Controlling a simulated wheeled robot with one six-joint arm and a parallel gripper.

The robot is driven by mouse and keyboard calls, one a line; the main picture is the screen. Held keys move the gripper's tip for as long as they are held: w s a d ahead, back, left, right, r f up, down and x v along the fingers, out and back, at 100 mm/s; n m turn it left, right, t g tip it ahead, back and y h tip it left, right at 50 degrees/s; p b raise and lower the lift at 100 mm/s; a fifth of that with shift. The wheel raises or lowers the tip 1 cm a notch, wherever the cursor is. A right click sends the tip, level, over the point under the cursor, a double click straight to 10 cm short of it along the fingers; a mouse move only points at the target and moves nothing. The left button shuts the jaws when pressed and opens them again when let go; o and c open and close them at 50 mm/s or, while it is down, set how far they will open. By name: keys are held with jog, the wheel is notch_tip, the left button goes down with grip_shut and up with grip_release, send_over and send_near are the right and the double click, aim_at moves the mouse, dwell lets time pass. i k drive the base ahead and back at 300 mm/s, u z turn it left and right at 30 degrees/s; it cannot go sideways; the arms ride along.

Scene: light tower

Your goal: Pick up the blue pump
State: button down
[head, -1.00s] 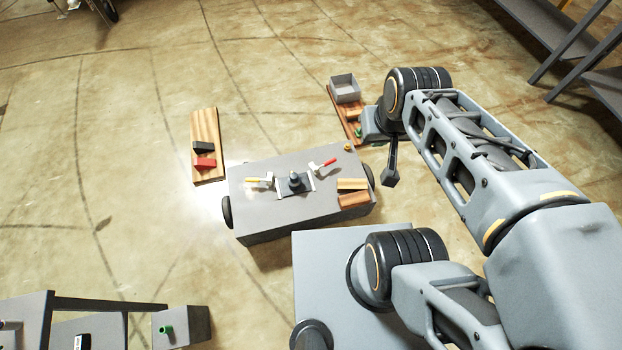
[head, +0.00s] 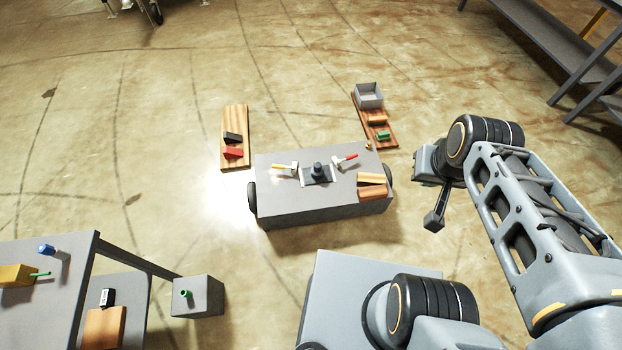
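A small blue cylindrical thing (head: 46,249), which looks like the blue pump, lies on the grey table (head: 70,262) at the lower left of the head view. My gripper (head: 434,221) hangs at the right of the view, over open floor, far from the blue thing. It is small and dark here, so I cannot tell whether its fingers are open or shut. I see nothing hanging from it.
A yellow block (head: 16,275) with a green rod sits near the blue thing. A grey box (head: 198,296) with a green part stands right of that table. A grey wheeled cart (head: 290,205) stands mid-view, boards beyond it. Open floor lies left.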

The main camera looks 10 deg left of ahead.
aim_at(317, 174)
jog(key=u, duration=0.7)
jog(key=i, duration=1)
jog(key=u, duration=0.4)
jog(key=k, duration=0.55)
jog(key=u, duration=1)
jog(key=k, duration=0.75)
jog(key=i, duration=0.95)
jog(key=u, duration=0.4)
